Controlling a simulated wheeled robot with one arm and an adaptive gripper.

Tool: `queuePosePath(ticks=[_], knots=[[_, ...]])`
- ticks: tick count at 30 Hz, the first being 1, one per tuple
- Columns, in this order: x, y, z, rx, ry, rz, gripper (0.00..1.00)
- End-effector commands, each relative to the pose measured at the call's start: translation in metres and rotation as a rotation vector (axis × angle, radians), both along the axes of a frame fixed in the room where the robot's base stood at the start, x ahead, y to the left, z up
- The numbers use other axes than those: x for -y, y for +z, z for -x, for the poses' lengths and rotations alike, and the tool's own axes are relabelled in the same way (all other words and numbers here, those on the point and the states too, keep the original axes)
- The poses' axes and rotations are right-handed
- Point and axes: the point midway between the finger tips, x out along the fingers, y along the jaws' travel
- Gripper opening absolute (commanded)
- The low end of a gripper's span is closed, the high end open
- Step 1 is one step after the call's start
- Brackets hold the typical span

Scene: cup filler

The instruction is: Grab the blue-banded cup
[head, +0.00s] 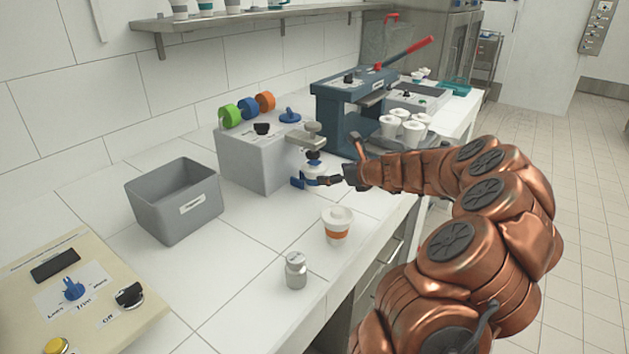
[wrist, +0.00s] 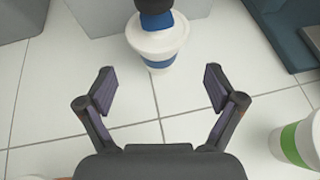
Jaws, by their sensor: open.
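The blue-banded cup (wrist: 160,59) stands upright on the white counter in the wrist view, with a white lid and a blue and black part of the filler right above it. In the head view the cup (head: 315,171) stands under the filler's nozzle, partly hidden by my gripper. My gripper (wrist: 160,90) is open and empty in the wrist view. Its two fingers are spread, and the cup is ahead of them, roughly centred between them. In the head view my gripper (head: 318,182) is low at the near side of the cup; whether it touches cannot be told.
A green-banded cup (wrist: 298,142) is close on the right in the wrist view. The grey filler box (head: 255,160), grey bin (head: 172,205), orange-banded cup (head: 337,228), metal canister (head: 296,270) and blue press (head: 340,105) stand around. Open counter lies left of the orange-banded cup.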

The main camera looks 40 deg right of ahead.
Motion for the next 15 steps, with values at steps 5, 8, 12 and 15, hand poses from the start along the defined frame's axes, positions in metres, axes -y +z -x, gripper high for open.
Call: queuePosePath(ticks=[5, 8, 12, 15], knots=[[0.0, -0.006, -0.011, -0.001, -0.005, -0.006, 0.92], [-0.002, -0.01, -0.019, -0.002, -0.004, -0.005, 0.92], [-0.003, -0.014, -0.025, -0.002, -0.003, -0.004, 0.92], [-0.006, -0.018, -0.032, -0.002, -0.001, -0.004, 0.92]])
